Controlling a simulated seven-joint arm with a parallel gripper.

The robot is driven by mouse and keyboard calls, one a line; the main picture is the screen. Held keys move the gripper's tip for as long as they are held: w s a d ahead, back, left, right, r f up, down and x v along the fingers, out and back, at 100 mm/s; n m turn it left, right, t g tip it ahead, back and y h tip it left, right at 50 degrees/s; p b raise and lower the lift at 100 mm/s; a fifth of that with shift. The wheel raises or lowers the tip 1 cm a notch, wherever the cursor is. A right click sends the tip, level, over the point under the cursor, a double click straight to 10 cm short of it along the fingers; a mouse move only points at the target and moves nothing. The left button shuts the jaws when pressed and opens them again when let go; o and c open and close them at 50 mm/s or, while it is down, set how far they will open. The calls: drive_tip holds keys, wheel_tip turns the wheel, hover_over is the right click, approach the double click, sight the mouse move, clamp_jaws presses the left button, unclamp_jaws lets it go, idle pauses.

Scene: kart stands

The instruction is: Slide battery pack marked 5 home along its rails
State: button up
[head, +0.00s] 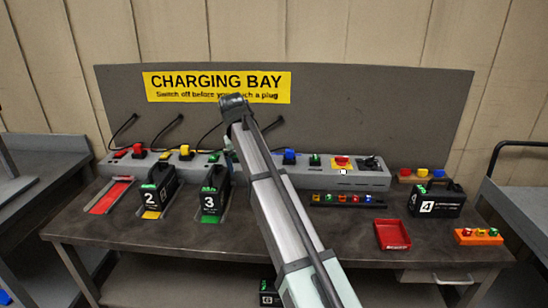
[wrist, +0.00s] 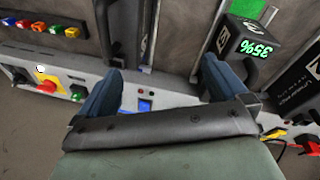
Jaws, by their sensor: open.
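I cannot pick out a battery pack with a readable 5. A dark pack (head: 267,298) on the lower shelf is partly hidden by my arm, and its numeral is too small to read surely. Pack 2 (head: 150,200) stands on the yellow rails and pack 3 (head: 210,204) on the green ones. A pack reading 35% also shows in the wrist view (wrist: 256,47), beside my right finger. My gripper (wrist: 162,80) is open above the charger strip (wrist: 172,95), with a blue switch (wrist: 145,106) in the gap. Nothing is held. My arm hides the bench's middle in the head view.
Red rails (head: 110,197) at the left are empty. Pack 4 (head: 435,201) stands at the right of the bench (head: 340,245), near a red tray (head: 392,235) and an orange block with buttons (head: 478,237). Cables and coloured plugs line the back strip.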

drive_tip(key=d+r+m, duration=0.1)
drive_tip(key=d, duration=0.1)
drive_tip(key=d+r+m+g+y, duration=0.1)
drive_tip(key=d, duration=0.2)
drive_tip(key=s+d+m, duration=0.1)
drive_tip(key=d, duration=0.2)
drive_tip(key=shift+r+m+g, duration=0.3)
drive_tip(key=shift+r, duration=0.1)
drive_tip(key=shift+d+r+y, duration=0.1)
drive_tip(key=shift+d+y, duration=0.2)
drive_tip(key=shift+s+d, duration=0.1)
wheel_tip(320, 180, down, 14)
drive_tip(key=shift+r, duration=0.1)
clamp_jaws()
idle(0.5)
drive_tip(key=shift+w, duration=0.25)
drive_tip(key=shift+w+r, duration=0.1)
drive_tip(key=shift+w, duration=2.45)
